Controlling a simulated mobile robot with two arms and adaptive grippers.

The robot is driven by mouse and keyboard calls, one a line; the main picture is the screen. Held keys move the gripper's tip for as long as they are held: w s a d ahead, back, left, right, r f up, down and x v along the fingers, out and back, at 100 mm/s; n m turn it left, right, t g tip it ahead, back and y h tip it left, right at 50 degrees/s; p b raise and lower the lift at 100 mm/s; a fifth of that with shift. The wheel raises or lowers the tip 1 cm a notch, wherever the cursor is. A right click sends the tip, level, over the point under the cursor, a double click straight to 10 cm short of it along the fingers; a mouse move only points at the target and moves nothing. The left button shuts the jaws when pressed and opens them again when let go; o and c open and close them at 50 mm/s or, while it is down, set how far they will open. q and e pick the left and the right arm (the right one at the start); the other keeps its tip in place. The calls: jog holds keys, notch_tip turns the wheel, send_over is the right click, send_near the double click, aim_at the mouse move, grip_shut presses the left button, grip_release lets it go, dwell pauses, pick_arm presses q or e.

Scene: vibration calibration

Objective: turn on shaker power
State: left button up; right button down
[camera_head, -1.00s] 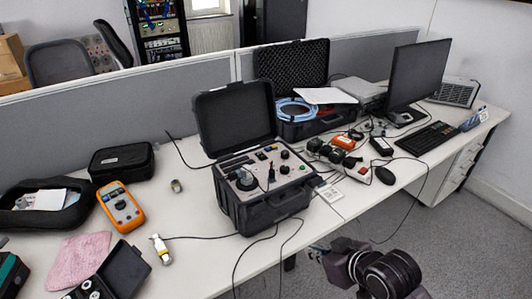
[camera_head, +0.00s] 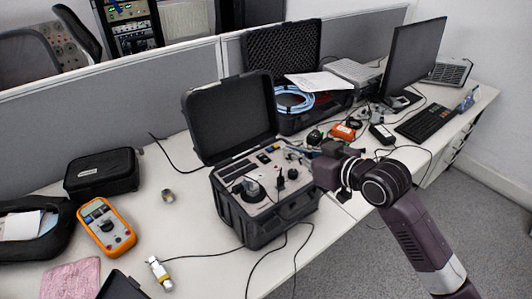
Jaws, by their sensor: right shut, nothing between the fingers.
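The shaker (camera_head: 270,222) is a black hard case with its lid open, standing on the desk. Its panel carries dark knobs, sockets, small coloured parts and a round mount at the front left. My right gripper (camera_head: 296,153) is shut and empty, at the right rear edge of the panel. Its fingers look thin and partly blend with the panel, so I cannot tell whether they touch it. The gripper and wrist hide part of the case's right side and the desk behind. The power switch is too small to make out. My left gripper is out of view.
An orange multimeter (camera_head: 106,227), a black pouch (camera_head: 102,172) and a small sensor with a cable (camera_head: 159,272) lie left of the shaker. A second open case (camera_head: 316,117) with blue cable stands behind. A monitor (camera_head: 413,62) and keyboard (camera_head: 427,124) are at right. Loose cables cross the desk front.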

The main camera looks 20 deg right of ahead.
jog(key=p, duration=0.1)
send_over(271, 166)
jog(key=f, duration=0.3)
jog(key=shift+w+f, duration=0.15)
jog(key=shift+w, duration=0.1)
notch_tip(271, 166, down, 3)
jog(key=shift+r+p, duration=0.15)
jog(key=shift+p, duration=0.15)
jog(key=shift+s+f, duration=0.15)
jog(key=shift+f, duration=0.65)
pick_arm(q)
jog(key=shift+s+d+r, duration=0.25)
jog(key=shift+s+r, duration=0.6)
